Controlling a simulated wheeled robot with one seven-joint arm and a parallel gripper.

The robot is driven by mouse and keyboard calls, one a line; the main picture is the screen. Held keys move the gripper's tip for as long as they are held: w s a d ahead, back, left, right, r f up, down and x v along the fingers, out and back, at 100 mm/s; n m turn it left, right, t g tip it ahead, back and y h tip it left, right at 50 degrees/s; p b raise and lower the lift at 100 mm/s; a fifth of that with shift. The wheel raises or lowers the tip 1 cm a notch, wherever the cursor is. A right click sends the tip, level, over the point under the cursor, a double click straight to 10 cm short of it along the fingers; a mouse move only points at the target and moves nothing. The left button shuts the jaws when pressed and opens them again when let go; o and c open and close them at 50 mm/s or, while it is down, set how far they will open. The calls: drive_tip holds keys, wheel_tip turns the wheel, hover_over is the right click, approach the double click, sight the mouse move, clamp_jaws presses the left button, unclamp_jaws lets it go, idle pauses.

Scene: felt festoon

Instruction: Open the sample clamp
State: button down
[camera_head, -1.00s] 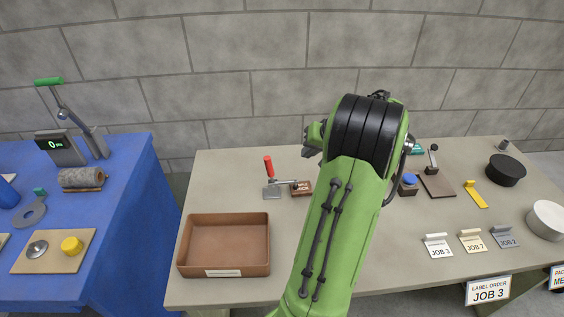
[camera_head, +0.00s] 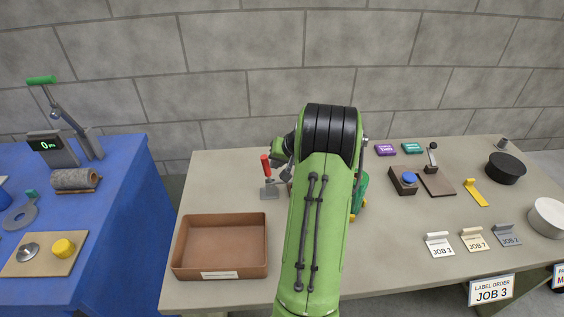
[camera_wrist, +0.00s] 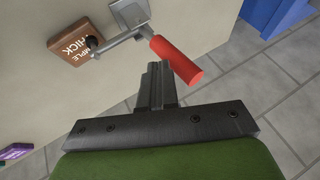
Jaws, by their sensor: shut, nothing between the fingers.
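The sample clamp has a red handle (camera_head: 265,164) that stands up above a grey metal base (camera_head: 270,192) on the grey table. The wrist view shows the red handle (camera_wrist: 178,62), the clamp's grey plate (camera_wrist: 130,13) and its metal bar. The bar's black tip rests on a brown block marked as a thick sample (camera_wrist: 72,42). My gripper (camera_wrist: 157,70) is shut and empty, with its fingertips close beside the red handle. I cannot tell whether they touch. In the head view my arm hides the block and my fingers.
A brown tray (camera_head: 222,275) stands in front of the clamp. To the right are a blue-button box (camera_head: 403,186), a lever on a brown plate (camera_head: 438,184), a yellow piece (camera_head: 475,192) and label cards (camera_head: 439,247). A blue table (camera_head: 112,190) is at left.

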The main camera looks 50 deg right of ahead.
drive_tip(key=shift+w+a, duration=0.1)
drive_tip(key=shift+a, duration=0.05)
drive_tip(key=shift+w+a+g+h, duration=0.2)
drive_tip(key=shift+w+g+h, duration=0.1)
drive_tip(key=shift+g, duration=0.1)
drive_tip(key=shift+w+a+r+n+g+h+b, duration=0.1)
drive_tip(key=shift+w+a+n+g+h+b, duration=0.25)
drive_tip(key=shift+w+a+g, duration=0.3)
drive_tip(key=w+a+f+n+g+h, duration=0.2)
drive_tip(key=w+a+f+g+h, duration=0.2)
drive_tip(key=w+a+g+h, duration=0.1)
drive_tip(key=shift+w+h+p, duration=0.35)
drive_tip(key=shift+w+p, duration=0.05)
drive_tip(key=shift+a+f+g, duration=0.15)
drive_tip(key=shift+g, duration=0.1)
idle(0.3)
